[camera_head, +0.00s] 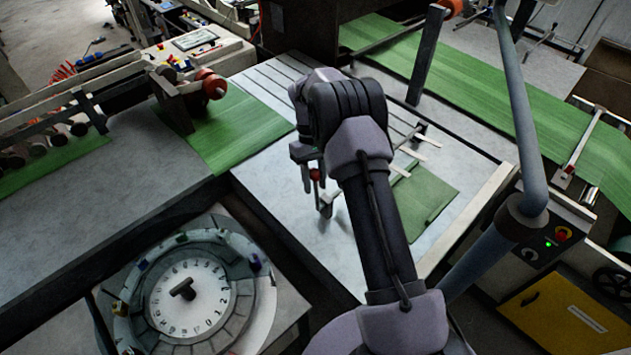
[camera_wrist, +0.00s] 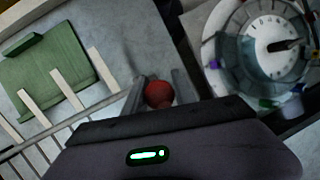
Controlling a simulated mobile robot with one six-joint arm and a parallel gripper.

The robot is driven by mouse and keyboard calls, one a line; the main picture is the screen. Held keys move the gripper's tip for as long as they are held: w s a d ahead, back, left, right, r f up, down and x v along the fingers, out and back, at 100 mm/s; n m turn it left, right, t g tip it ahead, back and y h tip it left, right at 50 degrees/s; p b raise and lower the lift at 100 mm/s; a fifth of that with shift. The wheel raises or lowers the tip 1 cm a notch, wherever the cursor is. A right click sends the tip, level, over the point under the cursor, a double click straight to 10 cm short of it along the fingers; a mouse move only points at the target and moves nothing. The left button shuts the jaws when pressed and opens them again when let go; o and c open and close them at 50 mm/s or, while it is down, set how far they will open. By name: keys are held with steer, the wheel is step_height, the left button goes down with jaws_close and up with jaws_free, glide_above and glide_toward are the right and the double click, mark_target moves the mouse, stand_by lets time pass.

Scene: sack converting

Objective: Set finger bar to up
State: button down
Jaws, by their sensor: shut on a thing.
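The finger bar (camera_wrist: 83,117) is a thin grey rod with several pale flat fingers (camera_wrist: 68,90) that reach toward a green sheet (camera_wrist: 45,72) on the grey table. In the head view, the bar's far end and some fingers (camera_head: 429,140) show to the right of my arm; the arm hides the rest. A round red knob (camera_wrist: 158,93) sits at the bar's near end. My gripper (camera_head: 320,196) is shut on this knob, with one finger on each side of it in the wrist view. Whether the bar is raised or lowered is hard to tell.
A round dial unit (camera_head: 190,297) with a black pointer stands at lower left, close to the table. A blue-grey pipe (camera_head: 522,120) rises on the right, above a small control box (camera_head: 547,247). Green web (camera_head: 240,130) lies left of the table. The table's front part is clear.

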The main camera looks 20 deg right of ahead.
steer(key=c, duration=1)
jaws_free()
steer(key=shift+c, duration=0.2)
steer(key=a+p+v, duration=0.1)
steer(key=p+v, duration=0.7)
steer(key=v, duration=0.9)
steer(key=shift+d+r, duration=0.3)
steer(key=shift+d, duration=0.2)
steer(key=shift+f, duration=0.15)
